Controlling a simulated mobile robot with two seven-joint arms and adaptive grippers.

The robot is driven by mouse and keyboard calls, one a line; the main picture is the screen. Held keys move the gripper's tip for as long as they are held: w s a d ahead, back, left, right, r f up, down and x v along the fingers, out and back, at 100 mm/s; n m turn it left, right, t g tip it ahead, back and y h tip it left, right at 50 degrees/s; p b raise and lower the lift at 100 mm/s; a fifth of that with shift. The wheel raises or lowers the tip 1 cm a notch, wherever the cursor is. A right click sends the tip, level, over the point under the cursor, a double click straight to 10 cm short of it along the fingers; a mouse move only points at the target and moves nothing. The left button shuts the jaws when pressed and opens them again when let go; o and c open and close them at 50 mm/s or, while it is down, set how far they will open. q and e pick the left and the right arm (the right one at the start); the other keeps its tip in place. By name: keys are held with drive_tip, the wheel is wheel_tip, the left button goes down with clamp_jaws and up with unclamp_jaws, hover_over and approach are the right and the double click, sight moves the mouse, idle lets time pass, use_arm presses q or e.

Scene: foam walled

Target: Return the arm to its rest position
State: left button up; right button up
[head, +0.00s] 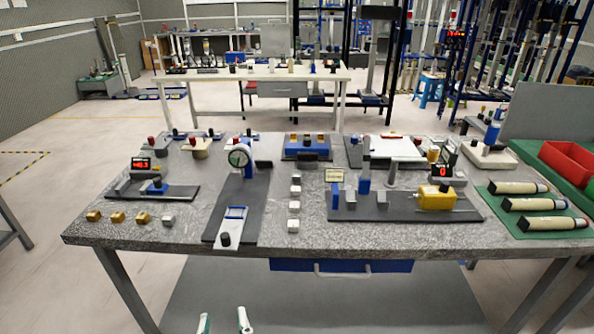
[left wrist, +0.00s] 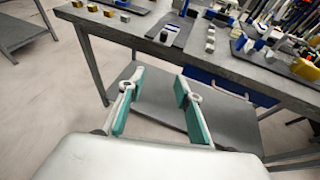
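My left gripper (head: 224,322) shows at the bottom of the head view, with only its fingertips in the picture. It is in front of the table and below the level of its top. In the left wrist view the same gripper (left wrist: 160,100) has its two green-padded fingers spread apart, with nothing between them. It is open and empty, clear of the table edge. My right gripper is in neither view. The rest of the left arm is hidden from the head view.
The grey speckled table (head: 190,232) is in front of me, with a blue drawer (head: 345,266) and a lower shelf (head: 330,300) under it. Gold and grey blocks, dark fixtures and a yellow part (head: 435,197) stand on it. A red bin (head: 568,160) is at the right.

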use_arm(q)
drive_tip(key=w+a+r+m+t+y, duration=0.2)
drive_tip(key=w+a+r+m+t, duration=0.2)
drive_tip(key=r+m+t, duration=0.55)
drive_tip(key=w+d+f+m+g+h, duration=0.1)
drive_tip(key=d+f+m+h, duration=0.25)
drive_tip(key=m, duration=0.45)
drive_tip(key=d+f+m+h, duration=0.2)
drive_tip(key=f+m+h, duration=0.3)
drive_tip(key=m, duration=0.4)
wheel_tip(320, 180, down, 16)
drive_tip(key=m+g+h, duration=0.3)
drive_tip(key=m+g, duration=0.3)
drive_tip(key=m, duration=0.5)
drive_tip(key=s+a+f+m+g+y, duration=0.1)
drive_tip(key=s+a+f+m+g, duration=0.1)
drive_tip(key=a+f, duration=0.3)
drive_tip(key=s+a+f+m+g+y, duration=0.2)
drive_tip(key=s+a+f+m+g, duration=0.1)
drive_tip(key=f, duration=0.7)
drive_tip(key=shift+s+a+f, duration=0.35)
drive_tip(key=shift+a, duration=0.55)
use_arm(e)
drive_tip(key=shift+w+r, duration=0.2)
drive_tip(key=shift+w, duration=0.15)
use_arm(q)
drive_tip(key=shift+y, duration=0.25)
